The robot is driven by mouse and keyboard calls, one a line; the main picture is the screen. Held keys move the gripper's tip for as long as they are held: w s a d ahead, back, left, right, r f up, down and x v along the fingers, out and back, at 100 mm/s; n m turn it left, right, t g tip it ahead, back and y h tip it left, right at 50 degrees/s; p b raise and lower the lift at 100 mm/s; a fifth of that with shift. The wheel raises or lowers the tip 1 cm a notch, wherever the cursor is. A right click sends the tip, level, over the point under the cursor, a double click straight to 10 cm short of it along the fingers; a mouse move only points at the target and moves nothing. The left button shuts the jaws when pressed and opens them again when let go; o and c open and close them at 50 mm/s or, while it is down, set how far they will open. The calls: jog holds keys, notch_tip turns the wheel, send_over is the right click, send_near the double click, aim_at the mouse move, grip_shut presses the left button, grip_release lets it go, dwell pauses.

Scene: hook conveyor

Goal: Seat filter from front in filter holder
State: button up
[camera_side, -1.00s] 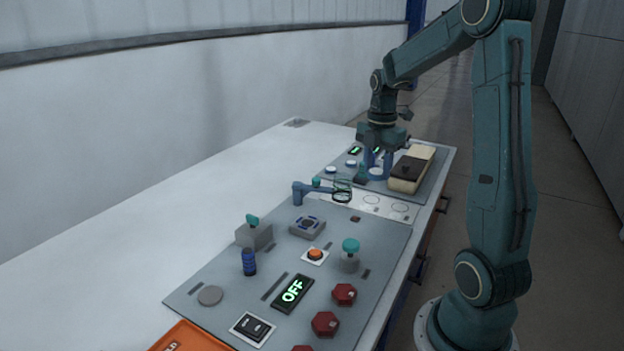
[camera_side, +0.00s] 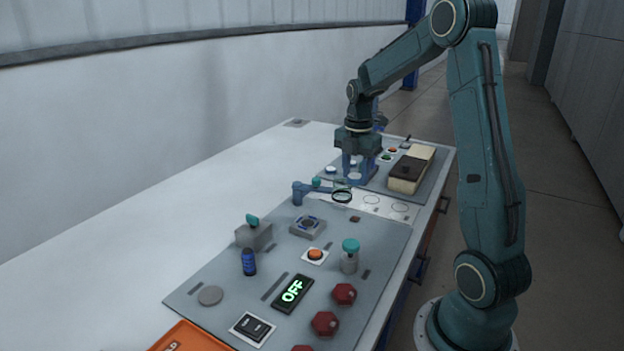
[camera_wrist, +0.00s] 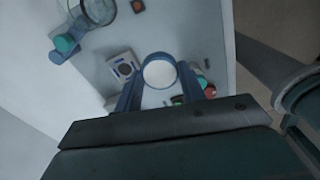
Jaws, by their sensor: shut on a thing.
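My gripper (camera_side: 360,168) has blue fingers and hangs over the far panel, just behind and right of the ring on the blue arm in the side view. In the wrist view my gripper (camera_wrist: 158,90) is shut on a blue-rimmed round piece with a pale centre, apparently the filter (camera_wrist: 158,55). A blue post with a side arm (camera_side: 306,191) carries a dark ring, apparently the filter holder (camera_side: 342,202). The dark ring also shows at the upper left of the wrist view (camera_wrist: 100,26). The held piece looks apart from that ring. Its exact tilt is hard to tell.
A cream and dark block (camera_side: 410,170) stands right of my gripper. Nearer lie a grey block with a blue centre (camera_side: 307,227), an orange button (camera_side: 315,255), a teal-capped jar (camera_side: 349,258), a blue bottle (camera_side: 249,262) and red knobs (camera_side: 326,323). The white table's left side is clear.

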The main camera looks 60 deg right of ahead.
aim_at(308, 223)
jog(key=w+a+f+n, duration=0.2)
jog(key=w+a+f, duration=0.2)
jog(key=w+f, duration=0.4)
jog(key=w, duration=0.4)
jog(key=shift+f, duration=0.2)
jog(key=shift+f, duration=2.65)
jog(key=shift+f, duration=0.7)
dwell(1.8)
jog(key=o, duration=1.3)
jog(key=shift+s+f, duration=0.1)
jog(key=shift+s, duration=0.1)
jog(key=shift+w, duration=0.1)
jog(key=shift+r, duration=0.3)
